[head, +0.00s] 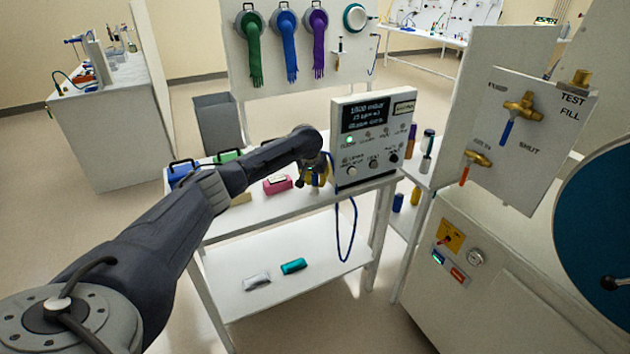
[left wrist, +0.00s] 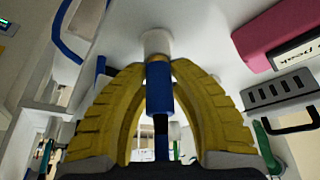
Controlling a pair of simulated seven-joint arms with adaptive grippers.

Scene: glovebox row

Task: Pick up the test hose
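The test hose (head: 353,225) is a thin blue tube hanging in a loop in front of the instrument box (head: 372,122) in the head view. My left gripper (head: 318,174) is beside the lower left of this box, above the white table. In the left wrist view, the yellow fingers of the left gripper (left wrist: 158,72) close in at their tips on both sides of the blue hose end (left wrist: 159,88). This end has a pale collar above and a dark tip below. A blue curve of hose also shows at upper left. My right gripper is not in view.
A pink case (head: 278,184) and green and blue cases sit on the table (head: 235,220) beside my arm. A valve panel (head: 525,130) stands at right. Coloured gloves hang on the board behind.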

